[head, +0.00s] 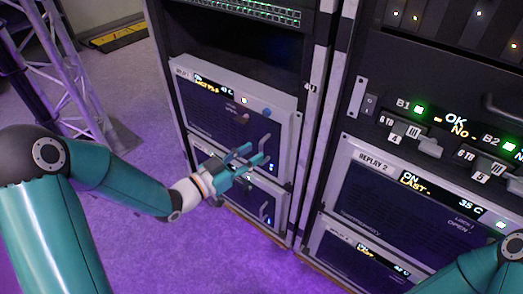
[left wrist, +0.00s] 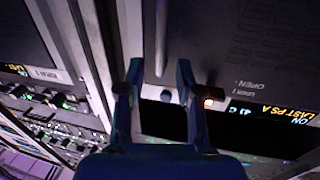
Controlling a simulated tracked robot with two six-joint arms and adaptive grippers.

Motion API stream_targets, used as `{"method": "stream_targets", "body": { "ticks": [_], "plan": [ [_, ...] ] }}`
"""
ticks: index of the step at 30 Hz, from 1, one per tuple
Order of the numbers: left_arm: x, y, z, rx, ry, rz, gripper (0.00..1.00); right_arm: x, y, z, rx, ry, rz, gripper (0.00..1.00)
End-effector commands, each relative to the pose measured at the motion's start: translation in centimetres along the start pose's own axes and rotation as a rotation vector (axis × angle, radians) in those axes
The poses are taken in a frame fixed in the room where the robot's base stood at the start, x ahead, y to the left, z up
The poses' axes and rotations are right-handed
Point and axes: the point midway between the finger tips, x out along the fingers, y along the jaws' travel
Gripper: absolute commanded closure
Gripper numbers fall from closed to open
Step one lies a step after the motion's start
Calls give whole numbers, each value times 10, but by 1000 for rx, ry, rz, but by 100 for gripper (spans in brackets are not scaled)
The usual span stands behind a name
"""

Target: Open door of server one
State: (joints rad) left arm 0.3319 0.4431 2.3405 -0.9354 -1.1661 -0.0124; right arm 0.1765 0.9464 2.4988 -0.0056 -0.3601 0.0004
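My left gripper (head: 252,151) is open and empty, in front of this unit's lower edge. Contact cannot be told. My right gripper is out of view.
A second unit (head: 262,204) sits below in the same rack. The right rack holds a REPLAY 2 unit (head: 400,214) and a panel of switches (head: 430,147). A truss (head: 72,75) stands at the left. Purple floor (head: 150,240) is clear before the left rack.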

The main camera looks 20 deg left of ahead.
Motion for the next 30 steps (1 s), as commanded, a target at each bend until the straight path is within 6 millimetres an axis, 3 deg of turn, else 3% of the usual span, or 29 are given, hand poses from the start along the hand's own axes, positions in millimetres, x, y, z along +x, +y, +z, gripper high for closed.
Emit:
{"method": "stream_targets", "body": {
  "ticks": [7, 19, 26, 30],
  "plan": [
    [33, 0, 1, 0, 0, 1, 65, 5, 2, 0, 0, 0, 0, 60],
    [40, 0, 0, -1, 0, -2, 65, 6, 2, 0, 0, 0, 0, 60],
    [39, 0, 0, -1, 0, -2, 100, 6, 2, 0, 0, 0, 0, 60],
    [39, 0, 0, -1, 0, -2, 100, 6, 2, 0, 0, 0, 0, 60]
  ]
}}
